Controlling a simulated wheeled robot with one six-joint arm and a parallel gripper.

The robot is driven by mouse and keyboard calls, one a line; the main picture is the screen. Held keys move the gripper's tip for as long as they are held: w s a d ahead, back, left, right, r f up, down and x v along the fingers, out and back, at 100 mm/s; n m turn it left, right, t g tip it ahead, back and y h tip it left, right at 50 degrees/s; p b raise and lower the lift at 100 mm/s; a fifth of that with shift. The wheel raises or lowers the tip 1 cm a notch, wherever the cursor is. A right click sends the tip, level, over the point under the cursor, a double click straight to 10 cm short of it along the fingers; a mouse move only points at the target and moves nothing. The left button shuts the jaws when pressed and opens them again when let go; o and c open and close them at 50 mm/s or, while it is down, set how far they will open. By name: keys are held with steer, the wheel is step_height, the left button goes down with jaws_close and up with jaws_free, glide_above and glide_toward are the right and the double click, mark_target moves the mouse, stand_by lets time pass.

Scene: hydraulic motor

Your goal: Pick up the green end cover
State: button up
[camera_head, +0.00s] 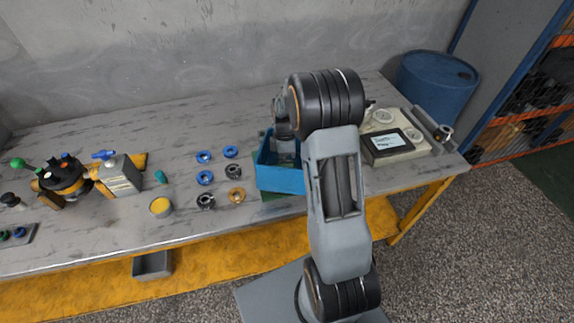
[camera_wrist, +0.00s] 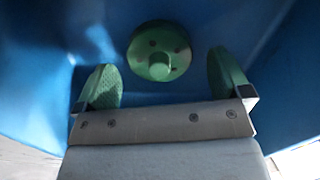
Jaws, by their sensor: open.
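The green end cover (camera_wrist: 159,51) lies inside a blue bin (camera_head: 282,178). It is a round flanged disc with small holes and a raised central boss. In the wrist view, my gripper (camera_wrist: 168,82) is open, with one green-padded finger on each side and the cover just beyond, between the fingertips. The fingers look apart from the cover, and nothing is held. In the head view, my arm hides the gripper and most of the bin's inside, so the cover does not show there.
The bin's blue walls (camera_wrist: 35,60) surround the fingers closely. Blue, dark and orange rings (camera_head: 236,195) lie left of the bin. A device with dials (camera_head: 400,125) stands to the right, and a blue barrel (camera_head: 437,85) stands beyond. Bare grey tabletop (camera_head: 130,215) shows at the left.

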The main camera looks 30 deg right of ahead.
steer(key=shift+s+a+f, duration=0.1)
steer(key=shift+s+f, duration=0.05)
steer(key=shift+f, duration=0.55)
steer(key=c, duration=1.2)
steer(key=shift+o, duration=0.2)
steer(key=v, duration=0.3)
steer(key=s+v, duration=0.1)
steer(key=v, duration=0.2)
steer(key=s+a+v, duration=0.1)
steer(key=v, duration=0.2)
steer(key=shift+d+r, duration=0.15)
steer(key=shift+r, duration=0.5)
steer(key=shift+r, duration=0.25)
steer(key=shift+r+p, duration=0.55)
